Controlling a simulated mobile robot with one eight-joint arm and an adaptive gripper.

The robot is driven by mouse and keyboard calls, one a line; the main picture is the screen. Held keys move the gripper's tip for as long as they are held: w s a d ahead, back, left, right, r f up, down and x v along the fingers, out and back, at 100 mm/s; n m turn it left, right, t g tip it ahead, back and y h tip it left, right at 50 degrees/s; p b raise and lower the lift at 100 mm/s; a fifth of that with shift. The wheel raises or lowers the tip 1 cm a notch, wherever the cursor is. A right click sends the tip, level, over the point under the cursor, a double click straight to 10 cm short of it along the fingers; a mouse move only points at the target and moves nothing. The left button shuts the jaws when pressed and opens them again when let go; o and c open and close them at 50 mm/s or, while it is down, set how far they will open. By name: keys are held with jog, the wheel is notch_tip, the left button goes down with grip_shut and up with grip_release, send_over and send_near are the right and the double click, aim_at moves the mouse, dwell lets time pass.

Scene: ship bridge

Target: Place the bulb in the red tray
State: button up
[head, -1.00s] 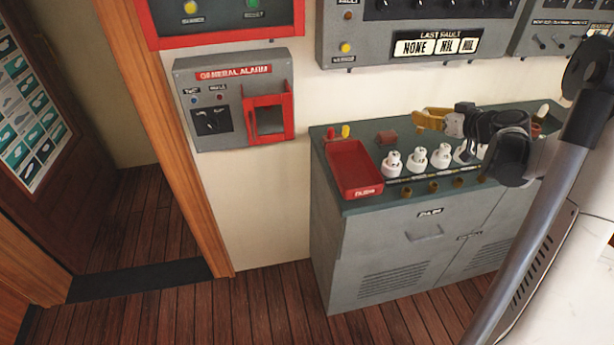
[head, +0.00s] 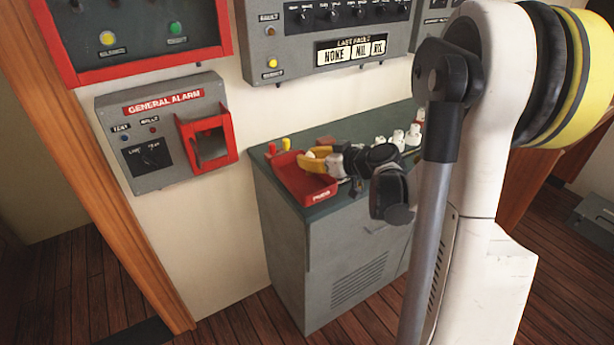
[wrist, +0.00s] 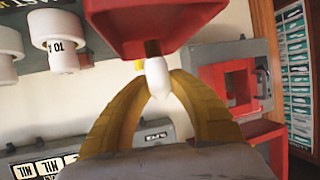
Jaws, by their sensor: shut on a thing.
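The red tray (head: 287,182) lies on the left end of the grey cabinet's green top. My gripper (head: 311,161) has yellow fingers and is over the tray's far right part in the head view. The fingers are shut on a small white bulb (wrist: 157,78), which shows between the fingertips in the wrist view. In the head view, a pale bit of the bulb (head: 310,154) shows at the fingertips. In the wrist view, the tray (wrist: 122,47) fills the upper middle, close to the bulb. I cannot tell whether the bulb touches the tray.
Several white fittings (head: 397,138) stand on the cabinet top to the right of my gripper. A red peg and a yellow peg (head: 271,149) stand behind the tray. The grey general alarm box (head: 165,130) is on the wall to the left. My arm hides much of the cabinet's right side.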

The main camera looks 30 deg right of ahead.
aim_at(307, 174)
jog(key=shift+s+a+f+b, duration=0.1)
jog(key=shift+a+f+b, duration=0.2)
jog(key=shift+f, duration=0.3)
jog(key=shift+c, duration=0.4)
jog(key=shift+f+b, duration=0.75)
jog(key=shift+f, duration=0.75)
jog(key=shift+f, duration=0.1)
jog(key=shift+d+f, duration=0.1)
jog(key=shift+f, duration=0.05)
jog(key=o, duration=0.9)
jog(key=shift+o, duration=0.2)
